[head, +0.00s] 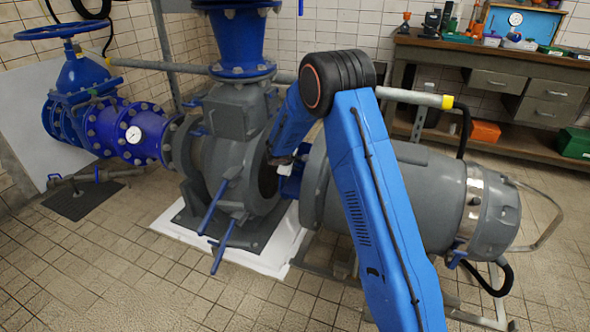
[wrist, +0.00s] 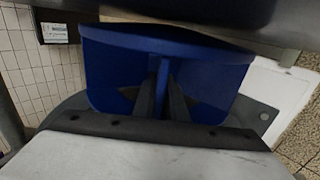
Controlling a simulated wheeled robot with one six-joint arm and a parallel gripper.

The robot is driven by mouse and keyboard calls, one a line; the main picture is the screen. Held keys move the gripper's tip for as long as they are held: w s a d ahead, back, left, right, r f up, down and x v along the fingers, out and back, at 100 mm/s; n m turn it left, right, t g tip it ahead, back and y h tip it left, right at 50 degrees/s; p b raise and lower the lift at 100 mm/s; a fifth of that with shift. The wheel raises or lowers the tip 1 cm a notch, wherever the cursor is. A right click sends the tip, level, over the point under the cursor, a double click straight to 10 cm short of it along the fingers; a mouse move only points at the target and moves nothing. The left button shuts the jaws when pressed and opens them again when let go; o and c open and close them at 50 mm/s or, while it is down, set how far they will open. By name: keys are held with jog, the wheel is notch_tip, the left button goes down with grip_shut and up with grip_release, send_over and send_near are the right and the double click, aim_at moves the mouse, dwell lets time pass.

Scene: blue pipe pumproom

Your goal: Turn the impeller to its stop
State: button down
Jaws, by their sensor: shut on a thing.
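The blue impeller (wrist: 110,70) fills the middle of the wrist view, a wide blue disc with a thin upright vane. The two dark fingers of my gripper (wrist: 163,82) stand on either side of this vane and are shut on it. In the head view, a blue part of the impeller (head: 291,187) shows in the gap between the grey pump housing (head: 235,125) and the grey motor (head: 410,190). My blue arm reaches into that gap from the front right. It hides much of the impeller, and the fingertips cannot be made out there.
Blue handles (head: 222,240) stick out in front of the housing. Left is a blue valve and pipe with a gauge (head: 134,134). A workbench (head: 500,52) stands at the back right. The tiled floor (head: 110,275) in front is clear.

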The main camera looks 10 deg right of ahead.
jog(key=shift+w+d+r, duration=0.5)
jog(key=shift+w+r, duration=0.25)
jog(key=c, duration=1.9)
grip_release()
jog(key=shift+d, duration=0.1)
jog(key=shift+o, duration=0.2)
jog(key=shift+f, duration=0.1)
jog(key=shift+s+f, duration=0.1)
jog(key=shift+s+a+r, duration=0.15)
jog(key=shift+a+r, duration=0.05)
jog(key=v, duration=1.7)
